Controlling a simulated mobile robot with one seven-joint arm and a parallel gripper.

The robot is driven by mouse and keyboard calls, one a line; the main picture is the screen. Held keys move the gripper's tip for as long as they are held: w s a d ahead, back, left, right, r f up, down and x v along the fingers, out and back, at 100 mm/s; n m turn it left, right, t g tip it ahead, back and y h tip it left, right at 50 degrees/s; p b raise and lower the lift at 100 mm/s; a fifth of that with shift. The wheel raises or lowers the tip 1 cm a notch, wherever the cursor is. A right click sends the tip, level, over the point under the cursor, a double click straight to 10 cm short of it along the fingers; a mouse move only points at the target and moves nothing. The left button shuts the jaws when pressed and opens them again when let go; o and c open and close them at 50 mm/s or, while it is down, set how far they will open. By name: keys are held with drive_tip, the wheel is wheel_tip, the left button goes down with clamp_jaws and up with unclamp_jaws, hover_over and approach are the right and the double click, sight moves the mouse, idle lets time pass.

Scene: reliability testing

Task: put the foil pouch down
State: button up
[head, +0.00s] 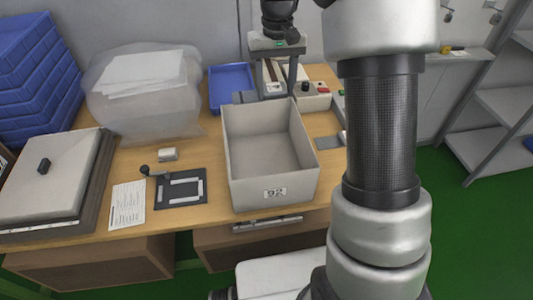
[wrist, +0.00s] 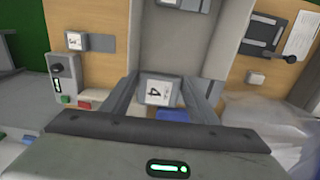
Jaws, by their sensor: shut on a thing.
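My gripper (head: 275,90) hangs over the back edge of the grey bin in the head view. In the wrist view its two fingers (wrist: 159,95) are shut on a small grey piece with a white label marked 4, which I take for the foil pouch (wrist: 147,98). The pouch also shows between the fingers in the head view (head: 274,88). The open grey bin (head: 275,190), labelled 92, stands on the wooden table, and its visible floor looks empty. Whether the pouch touches anything below is not clear.
A blue tray (head: 230,82) lies behind the bin. A control box with buttons (head: 312,98) is at right. A black plate (head: 181,188), white sheet (head: 127,205), small pale block (head: 168,154) and clear bag (head: 140,105) lie left. Bare wood (head: 205,150) shows beside the bin.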

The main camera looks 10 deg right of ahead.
wheel_tip(320, 180, down, 17)
drive_tip(key=shift+r+b, duration=0.15)
drive_tip(key=shift+b, duration=1)
drive_tip(key=shift+f+b, duration=0.35)
drive_tip(key=shift+f, duration=0.3)
drive_tip(key=o, duration=1)
drive_tip(key=shift+o, duration=0.2)
